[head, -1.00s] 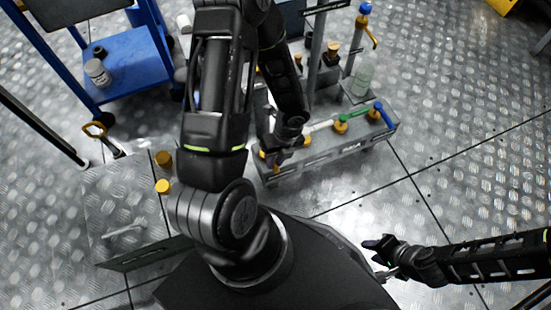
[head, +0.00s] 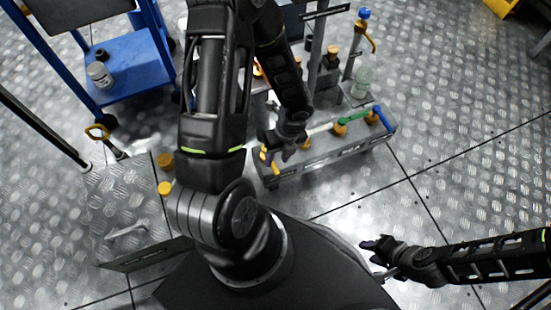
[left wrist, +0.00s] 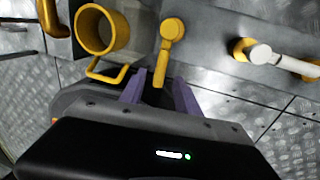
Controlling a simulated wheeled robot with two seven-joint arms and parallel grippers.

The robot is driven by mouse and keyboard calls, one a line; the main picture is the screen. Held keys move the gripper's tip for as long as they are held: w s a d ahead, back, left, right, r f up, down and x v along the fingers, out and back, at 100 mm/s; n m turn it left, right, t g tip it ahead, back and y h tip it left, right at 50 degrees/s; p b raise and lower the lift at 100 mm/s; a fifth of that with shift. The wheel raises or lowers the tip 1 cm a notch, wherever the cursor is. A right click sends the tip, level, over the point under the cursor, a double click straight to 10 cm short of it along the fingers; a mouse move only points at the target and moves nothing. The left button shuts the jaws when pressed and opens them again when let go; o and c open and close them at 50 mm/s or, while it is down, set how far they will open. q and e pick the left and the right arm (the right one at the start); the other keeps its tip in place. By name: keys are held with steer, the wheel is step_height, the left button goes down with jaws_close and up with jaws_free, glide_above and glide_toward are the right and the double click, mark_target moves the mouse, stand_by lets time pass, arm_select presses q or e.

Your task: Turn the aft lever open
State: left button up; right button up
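A low grey valve bench (head: 330,152) carries a row of coloured levers. A yellow lever (left wrist: 170,42) shows in the left wrist view, its handle pointing down toward my left gripper (left wrist: 159,92). The purple fingers are apart, one on each side of the handle's end, with gaps showing; I cannot tell how deep the handle sits between them. A white lever (left wrist: 275,56) lies to the right. In the head view my left gripper (head: 285,150) is over the bench's left end; green (head: 354,116) and blue (head: 380,117) levers are further right. No lever label is readable. My right gripper (head: 374,258) is apart from the bench, fingers spread.
A yellow ring-shaped part (left wrist: 100,28) and a bent yellow bar stand left of the yellow lever. Behind the levers are a post and a clear bottle (head: 361,82). A blue cart (head: 130,62) stands at the back left. The floor right of the bench is clear.

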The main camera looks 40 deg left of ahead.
arm_select(q)
steer(key=r, duration=0.1)
steer(key=r+p, duration=0.1)
steer(key=r, duration=0.2)
steer(key=shift+w+d+r, duration=0.15)
steer(key=shift+w, duration=0.2)
